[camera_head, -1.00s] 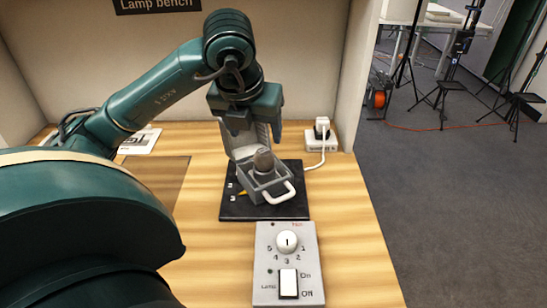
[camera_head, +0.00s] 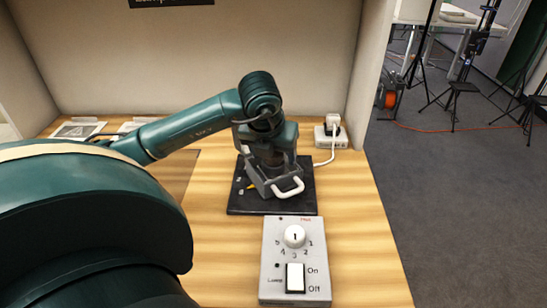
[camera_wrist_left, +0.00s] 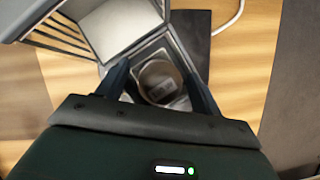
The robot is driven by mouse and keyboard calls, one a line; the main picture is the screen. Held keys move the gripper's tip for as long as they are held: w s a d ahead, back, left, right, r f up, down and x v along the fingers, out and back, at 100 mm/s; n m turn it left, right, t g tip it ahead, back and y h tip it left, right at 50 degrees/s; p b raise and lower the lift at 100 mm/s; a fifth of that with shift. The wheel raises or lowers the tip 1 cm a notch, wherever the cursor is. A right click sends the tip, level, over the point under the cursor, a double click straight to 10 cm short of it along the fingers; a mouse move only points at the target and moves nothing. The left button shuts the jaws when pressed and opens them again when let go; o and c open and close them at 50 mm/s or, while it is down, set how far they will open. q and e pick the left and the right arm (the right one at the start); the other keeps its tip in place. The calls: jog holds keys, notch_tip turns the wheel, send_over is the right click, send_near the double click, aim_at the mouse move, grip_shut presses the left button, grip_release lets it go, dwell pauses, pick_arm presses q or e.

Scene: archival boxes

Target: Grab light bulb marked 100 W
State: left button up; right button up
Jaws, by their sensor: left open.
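A round, brownish-grey bulb top (camera_wrist_left: 160,82) sits in a small metal lamp housing (camera_wrist_left: 160,48). A pale label shows on the bulb, too small and blurred to read, so I cannot tell its wattage. In the left wrist view my left gripper (camera_wrist_left: 160,90) is open, with one dark finger on each side of the bulb. I cannot tell whether the fingers touch it. In the head view my left gripper is lowered over the housing (camera_head: 265,185) and mostly hides the bulb. The housing has a white handle (camera_head: 289,188) at its front. My right gripper is not in view.
The housing stands on a black plate (camera_head: 240,205). A grey control box (camera_head: 296,265) with a dial and lamp switch stands in front. A plug adapter (camera_head: 330,137) with a white cord is behind right. Printed cards (camera_head: 78,129) lie at the back left.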

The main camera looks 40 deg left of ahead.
pick_arm(q)
jog(key=shift+c, duration=0.3)
jog(key=c, duration=1)
